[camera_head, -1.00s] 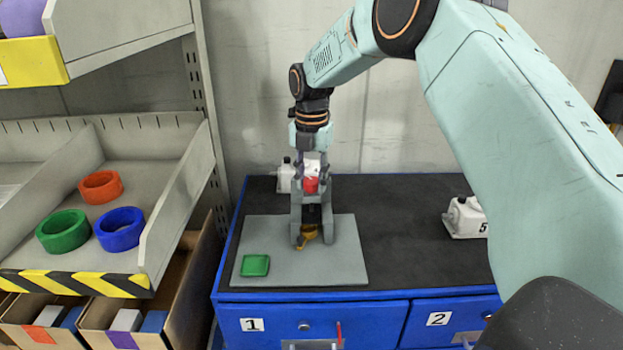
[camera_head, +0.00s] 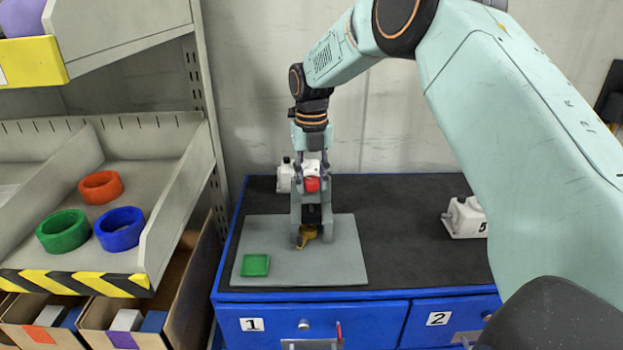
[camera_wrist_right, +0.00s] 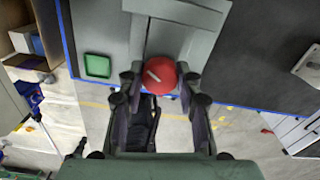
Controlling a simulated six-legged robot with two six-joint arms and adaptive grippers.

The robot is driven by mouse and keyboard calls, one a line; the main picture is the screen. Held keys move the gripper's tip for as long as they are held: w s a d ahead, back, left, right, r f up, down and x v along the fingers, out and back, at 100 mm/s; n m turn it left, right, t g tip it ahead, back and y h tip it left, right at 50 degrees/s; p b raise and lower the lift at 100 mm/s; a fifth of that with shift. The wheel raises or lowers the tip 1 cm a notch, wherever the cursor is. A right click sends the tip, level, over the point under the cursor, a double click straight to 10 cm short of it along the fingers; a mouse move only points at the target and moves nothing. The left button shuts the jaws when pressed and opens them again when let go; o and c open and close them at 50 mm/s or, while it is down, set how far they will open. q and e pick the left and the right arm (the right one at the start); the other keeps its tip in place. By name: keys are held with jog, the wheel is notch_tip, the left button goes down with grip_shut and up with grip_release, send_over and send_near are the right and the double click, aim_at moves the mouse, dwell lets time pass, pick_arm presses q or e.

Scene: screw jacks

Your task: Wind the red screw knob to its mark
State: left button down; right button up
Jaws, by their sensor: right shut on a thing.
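The red screw knob (camera_head: 312,184) sits at the top of a grey upright stand (camera_head: 312,214) on a grey plate. In the right wrist view the red knob (camera_wrist_right: 163,82) is round, with a pale bar on its face lying at a slant. My right gripper (camera_head: 312,172) points down over the stand and is shut on the knob, one finger at each side. A gold-brown piece (camera_head: 307,235) shows low in the stand, partly hidden. I cannot make out the mark. My left gripper is in neither view.
The grey plate (camera_head: 345,262) lies on the black top of a blue cabinet and bears a green square tray (camera_head: 255,265). White units stand behind the stand (camera_head: 285,178) and at the right (camera_head: 466,217). A shelf with coloured rings (camera_head: 120,229) is at the left.

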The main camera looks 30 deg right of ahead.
jog(key=shift+s+f, duration=0.2)
jog(key=shift+f, duration=0.1)
jog(key=o, duration=1.1)
jog(key=shift+w, duration=0.3)
jog(key=shift+o, duration=0.2)
jog(key=shift+r, duration=0.1)
jog(key=shift+s+r, duration=0.1)
jog(key=shift+r, duration=0.4)
notch_tip(320, 180, up, 11)
